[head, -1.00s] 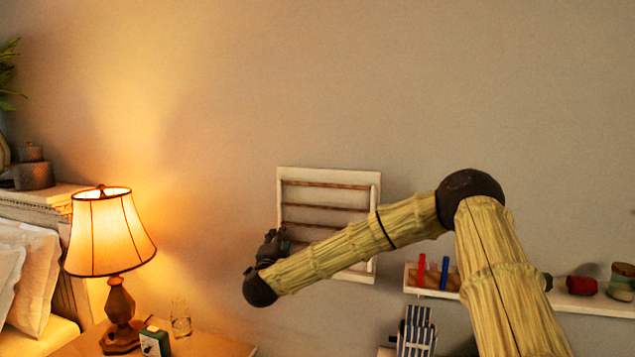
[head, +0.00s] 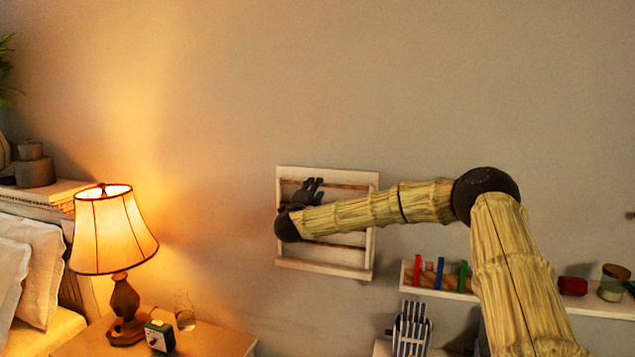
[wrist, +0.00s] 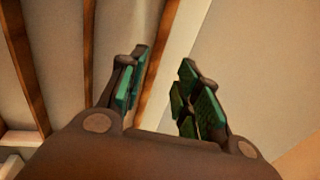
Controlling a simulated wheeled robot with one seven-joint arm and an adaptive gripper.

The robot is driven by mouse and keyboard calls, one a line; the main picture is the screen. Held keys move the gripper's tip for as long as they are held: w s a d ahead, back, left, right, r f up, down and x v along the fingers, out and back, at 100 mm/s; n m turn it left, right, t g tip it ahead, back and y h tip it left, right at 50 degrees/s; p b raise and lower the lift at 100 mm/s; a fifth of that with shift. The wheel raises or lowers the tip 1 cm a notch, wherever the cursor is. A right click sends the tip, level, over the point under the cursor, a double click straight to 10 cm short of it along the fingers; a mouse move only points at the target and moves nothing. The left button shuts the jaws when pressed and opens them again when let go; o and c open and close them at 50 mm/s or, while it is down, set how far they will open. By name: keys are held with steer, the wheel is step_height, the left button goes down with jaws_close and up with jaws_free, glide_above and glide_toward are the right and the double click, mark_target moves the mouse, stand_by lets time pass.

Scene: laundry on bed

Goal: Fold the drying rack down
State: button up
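The drying rack (head: 320,268) is a white frame with brown wooden bars, mounted on the wall in the middle of the head view. It looks upright, close against the wall. My gripper (head: 313,186) is in front of its upper part, fingers pointing up; my forearm hides part of the bars. The rack's white frame side (wrist: 187,45) and brown bars show beyond the fingers. I cannot tell whether a finger touches the rack.
A shelf (head: 590,305) with coloured pegs, a red item and a jar is at the lower right. A lit lamp (head: 112,235) stands on the nightstand (head: 215,343) at the lower left, with a small clock (head: 160,337) and a glass. The wall above the rack is clear.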

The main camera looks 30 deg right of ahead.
mark_target(322, 186)
steer(key=d, duration=0.2)
steer(key=w+d, duration=0.1)
steer(key=shift+d+f+p, duration=0.2)
steer(key=shift+d+p, duration=0.15)
steer(key=shift+a+r, duration=0.15)
steer(key=shift+r, duration=0.05)
steer(key=shift+w+a, duration=0.25)
steer(key=shift+a, duration=0.3)
steer(key=c, duration=0.7)
steer(key=shift+d+f, duration=0.1)
steer(key=shift+d, duration=0.15)
jaws_close()
